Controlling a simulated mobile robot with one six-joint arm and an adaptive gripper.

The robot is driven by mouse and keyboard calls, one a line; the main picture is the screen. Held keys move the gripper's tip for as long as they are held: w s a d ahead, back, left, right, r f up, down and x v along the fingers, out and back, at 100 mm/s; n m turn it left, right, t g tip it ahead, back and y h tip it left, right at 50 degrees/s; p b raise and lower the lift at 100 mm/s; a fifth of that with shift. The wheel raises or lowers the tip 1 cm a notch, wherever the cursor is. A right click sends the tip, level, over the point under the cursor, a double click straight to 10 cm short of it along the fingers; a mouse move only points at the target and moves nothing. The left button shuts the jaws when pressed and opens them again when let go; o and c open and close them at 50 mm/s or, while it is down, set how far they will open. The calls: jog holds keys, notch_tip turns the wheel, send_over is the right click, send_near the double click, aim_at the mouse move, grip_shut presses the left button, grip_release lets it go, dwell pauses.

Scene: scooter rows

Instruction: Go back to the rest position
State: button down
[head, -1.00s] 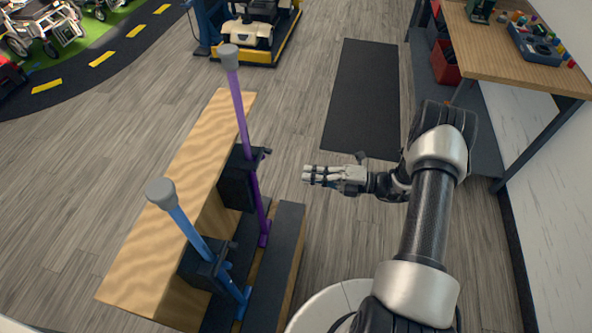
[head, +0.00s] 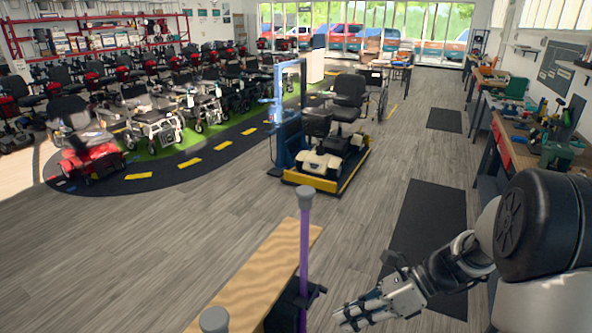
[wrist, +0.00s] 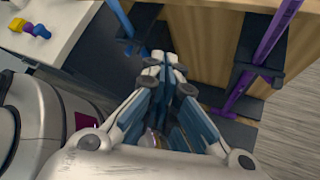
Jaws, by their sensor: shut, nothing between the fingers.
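My gripper (head: 362,312) is at the lower right of the head view, its fingers shut and empty, pointing left. In the wrist view the closed fingers (wrist: 163,68) point away, apart from the stand. The purple post (head: 304,248) with a grey cap stands upright in a black holder on the wooden stand (head: 262,272), left of my gripper. It also shows in the wrist view (wrist: 262,50). Only the grey cap (head: 214,320) of a second post shows at the bottom edge. A blue post (wrist: 122,20) shows partly at the top of the wrist view.
A scooter on a yellow-edged blue lift (head: 318,183) stands ahead. Rows of scooters fill the left. A workbench (head: 520,150) with tools runs along the right. A dark mat (head: 428,230) lies on otherwise open floor. Small coloured pieces (wrist: 30,28) lie on a white surface.

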jog(key=s+d+r+n+t+h, duration=0.1)
jog(key=s+r+n+t+h, duration=0.2)
jog(key=s+r+n+h, duration=0.2)
jog(key=s+d+r+n+t+h, duration=0.2)
jog(key=s+r+n+h, duration=0.4)
jog(key=s+n, duration=0.6)
jog(key=n+t, duration=0.1)
jog(key=n, duration=0.5)
jog(key=shift+r, duration=0.3)
